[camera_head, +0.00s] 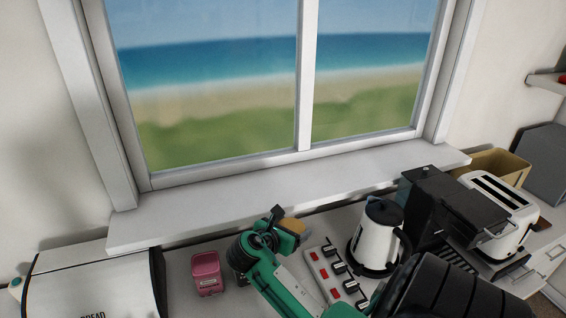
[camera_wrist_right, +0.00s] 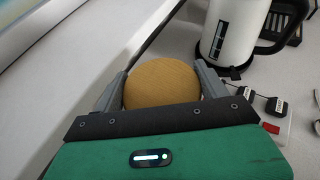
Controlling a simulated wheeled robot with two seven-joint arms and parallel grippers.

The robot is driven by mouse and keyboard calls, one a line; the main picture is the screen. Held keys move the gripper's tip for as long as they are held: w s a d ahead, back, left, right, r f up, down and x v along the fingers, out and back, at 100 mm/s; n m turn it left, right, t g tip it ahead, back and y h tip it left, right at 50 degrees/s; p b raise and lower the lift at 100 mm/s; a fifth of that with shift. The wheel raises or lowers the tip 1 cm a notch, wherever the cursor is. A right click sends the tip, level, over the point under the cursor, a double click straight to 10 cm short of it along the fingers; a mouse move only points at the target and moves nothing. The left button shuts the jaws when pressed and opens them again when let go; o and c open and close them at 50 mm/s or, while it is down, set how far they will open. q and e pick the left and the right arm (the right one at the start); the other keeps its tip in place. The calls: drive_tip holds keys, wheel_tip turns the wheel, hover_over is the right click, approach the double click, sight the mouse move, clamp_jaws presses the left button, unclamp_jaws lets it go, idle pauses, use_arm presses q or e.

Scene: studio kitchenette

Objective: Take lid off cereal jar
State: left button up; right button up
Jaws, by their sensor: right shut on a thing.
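The round tan lid (camera_wrist_right: 162,85) is between the two fingers of my right gripper (camera_wrist_right: 162,80) in the right wrist view, and the gripper is shut on it. In the head view the right gripper (camera_head: 292,224) is over the counter below the window sill, with part of the tan lid (camera_head: 293,226) showing at its tip. No jar body can be made out clearly under the lid; my gripper and arm hide that spot. My left gripper is not in view.
A pink canister (camera_head: 207,273) stands left of my right arm, and a bread bin (camera_head: 95,285) is further left. A power strip with plugs (camera_head: 332,272), a white kettle (camera_head: 378,238), a coffee machine (camera_head: 450,212) and a toaster (camera_head: 503,215) stand to the right. The window sill (camera_head: 210,215) is bare.

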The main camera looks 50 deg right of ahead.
drive_tip(key=p, duration=0.3)
hover_over(292, 272)
drive_tip(key=s+a, duration=0.1)
drive_tip(key=f, duration=1.6)
drive_tip(key=shift+a+f, duration=0.2)
drive_tip(key=shift+f, duration=0.1)
drive_tip(key=shift+f+p, duration=0.35)
drive_tip(key=shift+f, duration=1.25)
drive_tip(key=shift+f, duration=0.15)
drive_tip(key=o, duration=1.1)
drive_tip(key=shift+r, duration=0.2)
drive_tip(key=b+v, duration=0.4)
drive_tip(key=v, duration=0.7)
drive_tip(key=shift+a, duration=0.2)
drive_tip(key=shift+s+a+r, duration=0.1)
drive_tip(key=shift+a+r, duration=0.15)
